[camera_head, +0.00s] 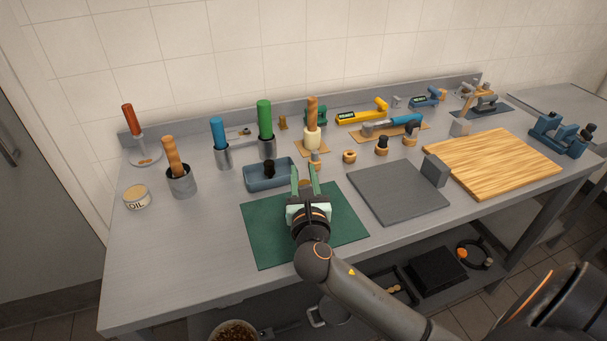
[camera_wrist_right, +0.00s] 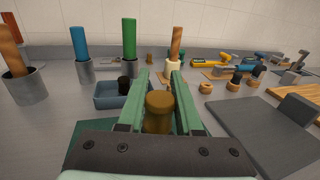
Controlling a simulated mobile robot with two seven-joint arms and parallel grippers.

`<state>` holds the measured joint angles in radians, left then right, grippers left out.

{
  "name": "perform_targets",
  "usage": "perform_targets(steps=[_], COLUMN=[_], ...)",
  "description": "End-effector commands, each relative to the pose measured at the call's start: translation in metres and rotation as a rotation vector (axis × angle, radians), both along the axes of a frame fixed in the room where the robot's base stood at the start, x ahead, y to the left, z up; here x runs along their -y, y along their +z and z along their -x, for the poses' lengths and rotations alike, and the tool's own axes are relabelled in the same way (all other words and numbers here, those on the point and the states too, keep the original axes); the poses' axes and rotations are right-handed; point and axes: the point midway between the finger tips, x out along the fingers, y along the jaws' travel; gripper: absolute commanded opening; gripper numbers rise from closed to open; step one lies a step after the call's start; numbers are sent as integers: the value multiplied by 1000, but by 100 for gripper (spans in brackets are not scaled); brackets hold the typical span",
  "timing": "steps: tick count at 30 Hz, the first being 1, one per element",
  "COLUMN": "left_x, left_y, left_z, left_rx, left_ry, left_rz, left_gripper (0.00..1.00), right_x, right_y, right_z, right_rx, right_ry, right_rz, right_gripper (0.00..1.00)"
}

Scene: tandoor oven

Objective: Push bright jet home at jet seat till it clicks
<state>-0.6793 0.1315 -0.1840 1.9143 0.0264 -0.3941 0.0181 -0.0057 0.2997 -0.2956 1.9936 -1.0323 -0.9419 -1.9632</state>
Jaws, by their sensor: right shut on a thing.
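My right gripper (camera_head: 304,175) reaches over the green mat (camera_head: 264,232) from the front, with its green fingers pointing to the back of the bench. It is shut on a brass-coloured cylindrical piece, which looks like the bright jet (camera_wrist_right: 158,111). In the wrist view the jet sits between the fingers, near their base. I cannot make out the jet seat for certain; the fingers and jet hide what lies straight beyond them. My left gripper is not in view.
A blue tray (camera_head: 257,183) with a black-topped piece stands just left of the fingers. Small wooden-based parts, including a ring (camera_head: 349,156), stand behind to the right. A grey slab (camera_head: 395,195) and wooden board (camera_head: 490,165) lie right. The front left bench is clear.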

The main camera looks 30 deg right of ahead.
Motion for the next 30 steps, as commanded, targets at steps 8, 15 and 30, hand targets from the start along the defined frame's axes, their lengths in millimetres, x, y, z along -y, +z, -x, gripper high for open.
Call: perform_targets(steps=[8,15,30], left_x=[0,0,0], left_y=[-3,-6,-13], left_z=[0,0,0], left_rx=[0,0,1], left_ry=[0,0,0], left_rz=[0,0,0], left_gripper=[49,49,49], right_x=[0,0,0], right_y=[-6,-12,-24], right_z=[0,0,0], right_rx=[0,0,0], right_ry=[0,0,0], right_rz=[1,-1,0], right_gripper=[0,0,0])
